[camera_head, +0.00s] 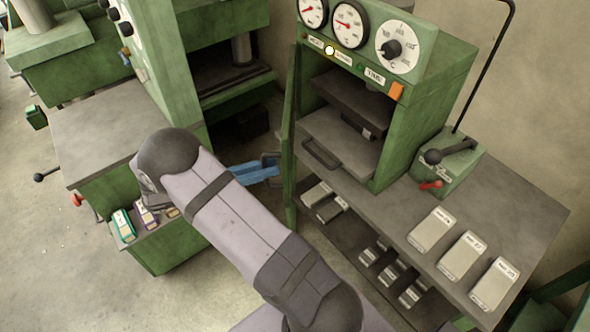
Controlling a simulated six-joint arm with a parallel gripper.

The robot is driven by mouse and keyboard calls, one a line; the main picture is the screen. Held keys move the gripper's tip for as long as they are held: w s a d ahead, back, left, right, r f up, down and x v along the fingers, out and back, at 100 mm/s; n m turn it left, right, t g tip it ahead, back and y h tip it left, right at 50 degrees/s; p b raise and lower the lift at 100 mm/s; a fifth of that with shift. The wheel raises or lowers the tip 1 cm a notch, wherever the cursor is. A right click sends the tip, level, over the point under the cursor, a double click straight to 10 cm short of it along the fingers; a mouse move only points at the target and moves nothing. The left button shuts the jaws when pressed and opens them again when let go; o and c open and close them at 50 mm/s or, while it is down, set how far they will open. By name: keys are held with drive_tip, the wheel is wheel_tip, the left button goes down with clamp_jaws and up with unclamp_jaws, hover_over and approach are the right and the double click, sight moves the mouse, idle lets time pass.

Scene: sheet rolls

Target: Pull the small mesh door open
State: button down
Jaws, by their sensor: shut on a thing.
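The small mesh door (290,130) is a narrow green panel at the left of the green press (435,85). I see it almost edge-on, so its mesh face is hidden. It stands swung out from the press front, and the chamber behind it is exposed. A dark handle (270,156) sticks out from its left side. My gripper (268,172), with blue fingers, is shut at this handle. The wrist and forearm partly hide the near part of the gripper.
A pull-out plate with a dark handle (322,156) sits inside the chamber. Grey blocks (432,230) stand on the bench at right, and more lie on the shelf below. Another green machine (160,70) with a grey bench stands at left. Open floor lies at lower left.

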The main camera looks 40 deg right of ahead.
drive_tip(key=w+a+b, duration=0.1)
drive_tip(key=w+a, duration=0.3)
drive_tip(key=w, duration=0.2)
drive_tip(key=shift+w+a, duration=0.2)
drive_tip(key=shift+a, duration=0.1)
drive_tip(key=c, duration=1.8)
unclamp_jaws()
